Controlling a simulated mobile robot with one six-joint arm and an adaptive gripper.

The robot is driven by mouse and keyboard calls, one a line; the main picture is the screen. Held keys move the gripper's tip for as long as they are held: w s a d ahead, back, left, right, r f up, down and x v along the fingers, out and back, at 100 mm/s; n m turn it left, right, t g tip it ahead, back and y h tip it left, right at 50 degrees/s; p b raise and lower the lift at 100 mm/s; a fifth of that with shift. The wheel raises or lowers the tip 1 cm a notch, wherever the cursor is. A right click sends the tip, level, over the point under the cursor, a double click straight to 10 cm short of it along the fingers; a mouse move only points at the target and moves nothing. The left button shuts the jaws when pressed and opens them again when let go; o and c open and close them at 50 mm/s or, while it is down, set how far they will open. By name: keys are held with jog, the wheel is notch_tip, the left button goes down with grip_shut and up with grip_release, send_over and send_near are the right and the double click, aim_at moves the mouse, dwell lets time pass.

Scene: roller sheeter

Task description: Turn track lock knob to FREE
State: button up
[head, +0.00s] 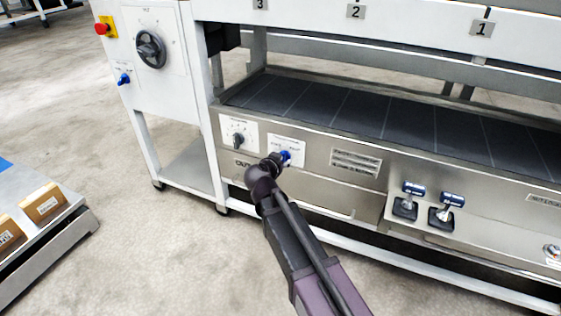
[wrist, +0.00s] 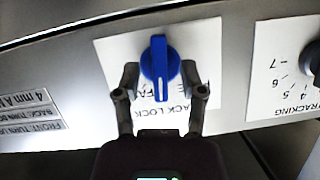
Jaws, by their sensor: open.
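The blue track lock knob (wrist: 158,66) sits on a white label plate (wrist: 205,40) on the machine's front panel. In the wrist view the plate's text appears upside down, partly hidden by my gripper and the knob. The knob's grip bar stands close to vertical in that view, with a white line at its lower end. My gripper (wrist: 158,80) is open, with one finger on each side of the knob and small gaps showing. In the head view the knob (head: 285,156) shows just beyond my gripper (head: 276,160).
A black tracking knob (head: 238,140) is on the plate to the left. Two blue-topped levers (head: 413,190) (head: 451,200) stand to the right. A handwheel (head: 150,50) and red button (head: 101,29) are at upper left.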

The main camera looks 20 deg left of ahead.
grip_shut()
jog(key=shift+n+h, duration=0.3)
jog(key=n+h, duration=0.1)
jog(key=n, duration=0.1)
jog(key=n+h+b, duration=0.1)
jog(key=n+h, duration=0.1)
jog(key=n+h+b, duration=0.1)
jog(key=n, duration=0.1)
jog(key=shift+a+f, duration=0.15)
jog(key=shift+a, duration=0.1)
dwell(0.5)
jog(key=shift+n, duration=0.3)
